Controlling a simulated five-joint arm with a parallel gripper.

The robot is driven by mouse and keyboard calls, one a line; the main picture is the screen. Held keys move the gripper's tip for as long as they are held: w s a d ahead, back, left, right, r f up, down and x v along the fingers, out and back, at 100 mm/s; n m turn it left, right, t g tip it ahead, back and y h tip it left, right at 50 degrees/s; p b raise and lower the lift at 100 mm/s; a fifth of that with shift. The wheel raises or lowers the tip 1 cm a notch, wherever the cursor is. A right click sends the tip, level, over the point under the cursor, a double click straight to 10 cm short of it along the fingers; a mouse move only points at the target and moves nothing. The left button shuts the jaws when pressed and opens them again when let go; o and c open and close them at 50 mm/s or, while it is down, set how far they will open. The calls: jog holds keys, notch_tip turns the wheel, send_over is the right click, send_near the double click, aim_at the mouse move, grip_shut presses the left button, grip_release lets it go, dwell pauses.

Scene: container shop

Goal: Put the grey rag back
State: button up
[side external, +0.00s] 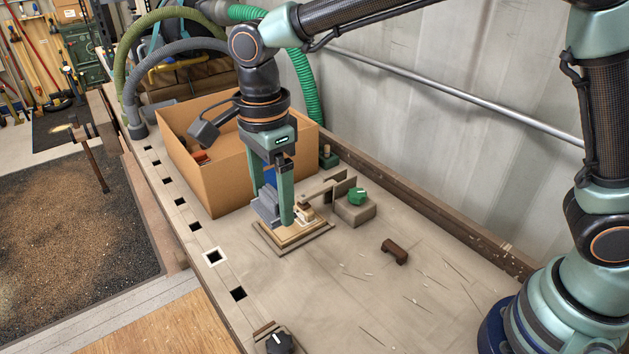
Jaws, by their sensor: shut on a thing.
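My gripper (278,218) points down in front of the cardboard box and is shut on the grey rag (265,208). The rag shows as a small folded grey bundle at the fingers, partly hidden by the near finger. It is over the left part of a low wooden board (318,236) on the bench. I cannot tell whether the rag touches the board.
An open cardboard box (230,190) stands just behind my gripper with items inside. Right of the board are a block with a green knob (357,196) and a small brown piece (396,252). A black knob (280,343) is at the front. The bench's right foreground is mostly clear.

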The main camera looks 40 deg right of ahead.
aim_at(281, 294)
jog(key=shift+s+a+r, duration=0.65)
jog(key=shift+s+r, duration=0.05)
jog(key=shift+s, duration=0.25)
notch_tip(281, 294, down, 20)
jog(key=shift+r, duration=0.2)
jog(key=shift+f, duration=0.15)
jog(key=o, duration=1.1)
notch_tip(281, 294, up, 12)
jog(key=d+r+n+t, duration=0.2)
jog(key=d+r+n, duration=0.7)
jog(key=d, duration=0.4)
jog(key=s+d+r+n+t, duration=0.1)
jog(key=s+d+n, duration=0.1)
jog(key=d+n, duration=0.1)
jog(key=s+d+r+n+t, duration=0.1)
jog(key=s+d+n, duration=0.1)
jog(key=d, duration=0.3)
jog(key=s+d+r+n+t, duration=0.1)
jog(key=s+d+n, duration=0.2)
jog(key=d+n, duration=0.1)
jog(key=shift+r+t, duration=0.3)
